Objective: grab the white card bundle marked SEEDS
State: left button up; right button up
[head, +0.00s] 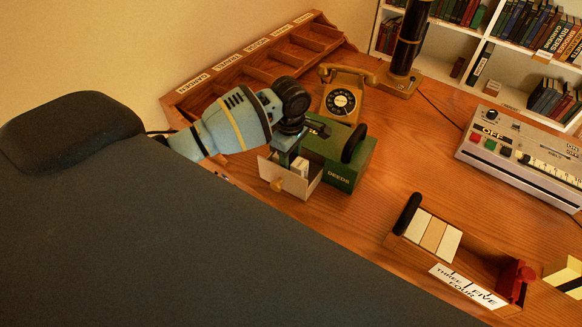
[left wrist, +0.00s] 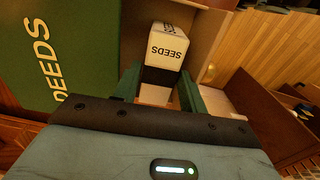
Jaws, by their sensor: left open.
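The white card bundle marked SEEDS (left wrist: 167,52) lies in a pulled-out drawer. A small white part of it (head: 300,165) shows in the head view behind the drawer front. The drawer (head: 291,182) has a pale front with a round knob and comes out of a green box marked DEEDS (head: 342,178). My left gripper (head: 287,157) is above the drawer, pointing down. In the left wrist view its two green fingers (left wrist: 160,88) are open, with the bundle just ahead of and between their tips. I cannot tell whether they touch it. My right gripper is not in view.
A tan telephone (head: 341,100) stands behind the green box. A wooden rack of labelled compartments (head: 262,62) runs along the back left. A grey control panel (head: 520,150) is at right. A wooden holder with cards (head: 433,237) stands front right. Bare desk lies between them.

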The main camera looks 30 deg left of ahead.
pick_arm(q)
notch_tip(320, 180, down, 4)
jog(key=shift+f, duration=0.15)
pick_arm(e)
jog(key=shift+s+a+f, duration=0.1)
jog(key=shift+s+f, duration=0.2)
pick_arm(q)
jog(key=c, duration=0.7)
notch_tip(320, 180, up, 8)
jog(key=shift+w+r+p, duration=0.1)
jog(key=shift+r+p, duration=0.15)
jog(key=shift+p, duration=0.1)
jog(key=shift+r, duration=0.85)
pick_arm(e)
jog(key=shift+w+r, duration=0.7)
